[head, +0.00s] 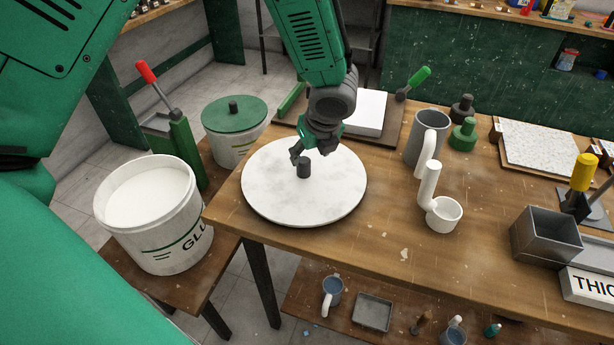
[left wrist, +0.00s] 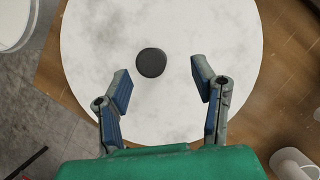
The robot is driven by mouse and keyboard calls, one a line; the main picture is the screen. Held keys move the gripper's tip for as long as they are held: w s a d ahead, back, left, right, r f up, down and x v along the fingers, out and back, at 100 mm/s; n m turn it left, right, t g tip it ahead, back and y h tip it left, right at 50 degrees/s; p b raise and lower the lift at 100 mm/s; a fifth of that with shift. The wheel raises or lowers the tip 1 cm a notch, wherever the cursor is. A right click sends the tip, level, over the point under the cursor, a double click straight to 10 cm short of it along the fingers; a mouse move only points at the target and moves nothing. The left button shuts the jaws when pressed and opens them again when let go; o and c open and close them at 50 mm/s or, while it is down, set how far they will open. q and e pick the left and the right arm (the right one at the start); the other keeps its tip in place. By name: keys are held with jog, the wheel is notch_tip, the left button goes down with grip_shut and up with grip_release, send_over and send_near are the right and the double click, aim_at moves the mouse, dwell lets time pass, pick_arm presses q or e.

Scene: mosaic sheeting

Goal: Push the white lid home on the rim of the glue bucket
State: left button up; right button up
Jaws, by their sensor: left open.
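The white lid (head: 270,190) is a large round marbled disc lying on the wooden table near its left corner, with a black knob (head: 303,167) at its middle. The lid (left wrist: 220,40) and knob (left wrist: 151,62) also show in the left wrist view. My left gripper (head: 311,155) is above the lid beside the knob. In the left wrist view its fingers (left wrist: 160,85) are open and empty, with the knob just ahead of the tips, nearer the left finger. The glue bucket (head: 165,238), white and lidless with pale contents, stands left on a lower wooden stand. My right gripper is not in view.
A green-lidded bucket (head: 234,114) and a red-handled tool (head: 160,90) stand behind the glue bucket. A grey mug (head: 420,140) and a white cup (head: 443,213) stand right of the lid. A grey bin (head: 545,235) sits further right.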

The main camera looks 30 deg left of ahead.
aim_at(304, 162)
pick_arm(q)
jog(key=x, duration=0.3)
jog(key=s+x, duration=0.1)
jog(key=shift+w+a+f, duration=0.1)
jog(key=shift+a+f, duration=0.2)
jog(key=shift+a, duration=0.2)
jog(key=shift+w+d+f, duration=0.1)
jog(key=shift+w+f, duration=0.05)
jog(key=shift+f, duration=0.1)
jog(key=shift+d, duration=0.15)
jog(key=shift+d+r, duration=0.15)
jog(key=shift+d, duration=0.05)
jog(key=shift+c, duration=0.3)
jog(key=shift+a, duration=0.1)
grip_shut()
jog(key=shift+a, duration=0.25)
